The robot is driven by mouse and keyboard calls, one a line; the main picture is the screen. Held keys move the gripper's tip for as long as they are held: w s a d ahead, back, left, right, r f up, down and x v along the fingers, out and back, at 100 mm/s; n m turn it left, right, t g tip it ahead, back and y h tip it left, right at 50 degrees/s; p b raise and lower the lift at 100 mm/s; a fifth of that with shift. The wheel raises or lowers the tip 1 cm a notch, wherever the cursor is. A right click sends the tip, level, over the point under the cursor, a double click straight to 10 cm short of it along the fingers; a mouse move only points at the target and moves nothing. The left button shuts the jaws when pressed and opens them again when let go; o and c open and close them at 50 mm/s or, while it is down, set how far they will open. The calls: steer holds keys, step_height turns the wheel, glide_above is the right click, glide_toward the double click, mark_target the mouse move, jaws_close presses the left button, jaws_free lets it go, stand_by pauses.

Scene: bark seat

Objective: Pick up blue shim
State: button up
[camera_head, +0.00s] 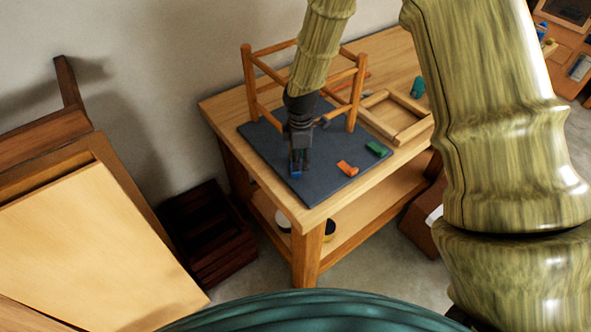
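The blue shim (295,171) is a small block at the tip of my gripper (298,162), over the left part of the dark mat on the wooden table. Only part of it shows; the gripper body hides the rest. My gripper points down at it from above. The fingers are dark and small here, so I cannot tell whether they are closed on the shim or around it, or whether the shim touches the mat.
On the mat (318,190) lie an orange piece (347,168) and a green piece (377,149). An upturned wooden stool frame (361,85) stands close behind my gripper. A shallow wooden tray (413,135) and a teal object (418,86) are to the right. The mat's front is clear.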

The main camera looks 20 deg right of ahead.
mark_target(300, 172)
steer(key=shift+s+f+p, duration=0.1)
steer(key=shift+f+p, duration=0.9)
steer(key=shift+f, duration=0.3)
steer(key=shift+f+p, duration=0.35)
steer(key=shift+f, duration=0.9)
jaws_close()
